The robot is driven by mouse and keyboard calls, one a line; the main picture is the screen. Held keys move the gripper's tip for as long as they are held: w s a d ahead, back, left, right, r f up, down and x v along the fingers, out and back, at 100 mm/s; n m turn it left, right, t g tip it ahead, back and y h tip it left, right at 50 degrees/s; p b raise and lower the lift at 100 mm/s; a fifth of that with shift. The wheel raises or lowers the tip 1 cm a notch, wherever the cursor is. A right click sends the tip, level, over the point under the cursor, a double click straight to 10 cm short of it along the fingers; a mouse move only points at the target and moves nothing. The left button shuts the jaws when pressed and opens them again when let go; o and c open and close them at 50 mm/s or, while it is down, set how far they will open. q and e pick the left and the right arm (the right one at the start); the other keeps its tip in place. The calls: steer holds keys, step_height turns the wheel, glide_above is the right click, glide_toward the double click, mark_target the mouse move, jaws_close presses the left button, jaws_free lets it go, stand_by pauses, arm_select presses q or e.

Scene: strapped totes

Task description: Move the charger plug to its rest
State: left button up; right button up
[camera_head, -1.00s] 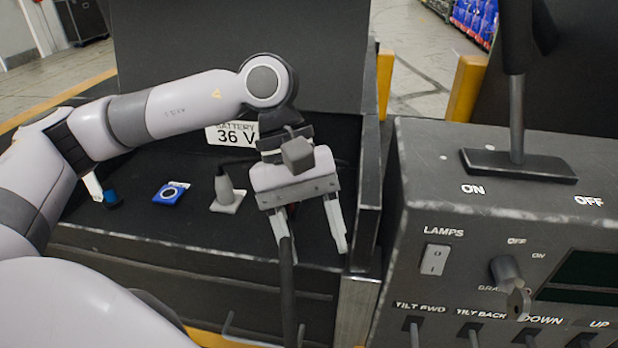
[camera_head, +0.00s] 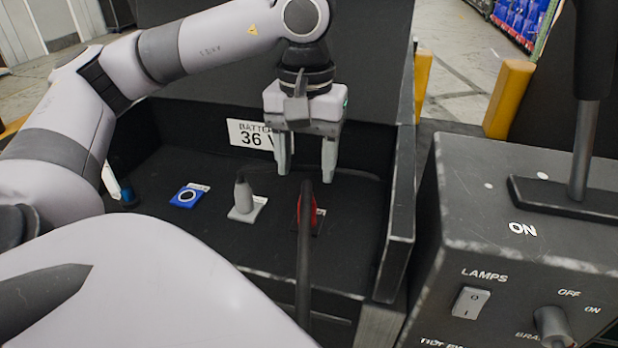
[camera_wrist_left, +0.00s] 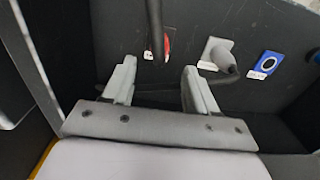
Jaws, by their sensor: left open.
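A red connector (camera_head: 308,212) sits on a dark plate with a white label on the black battery tray, partly hidden behind a thick black cable (camera_head: 304,265). I take these for the charger plug and its lead, but cannot be sure. In the left wrist view the red part (camera_wrist_left: 166,46) shows beside the cable (camera_wrist_left: 155,25), beyond my fingertips. My left gripper (camera_head: 306,176) points down, open and empty, above the back of the tray. Its open fingers also show in the left wrist view (camera_wrist_left: 157,72). Which fitting is the rest is unclear. My right gripper is out of view.
A grey connector (camera_head: 243,198) stands on a pale plate left of the red one. A blue ringed fitting (camera_head: 187,195) and a dark blue part (camera_head: 130,195) lie farther left. The tray's side wall (camera_head: 398,215) and control console (camera_head: 480,230) bound the right.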

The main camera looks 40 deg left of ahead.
mark_target(307, 184)
arm_select(q)
steer(key=shift+f, duration=0.15)
step_height(307, 184, down, 8)
steer(key=b, duration=0.6)
steer(key=shift+r, duration=0.2)
steer(key=shift+f+b, duration=0.6)
steer(key=shift+f, duration=0.05)
steer(key=shift+b, duration=0.4)
jaws_close()
steer(key=shift+r+p, duration=2)
steer(key=shift+r, duration=1.1)
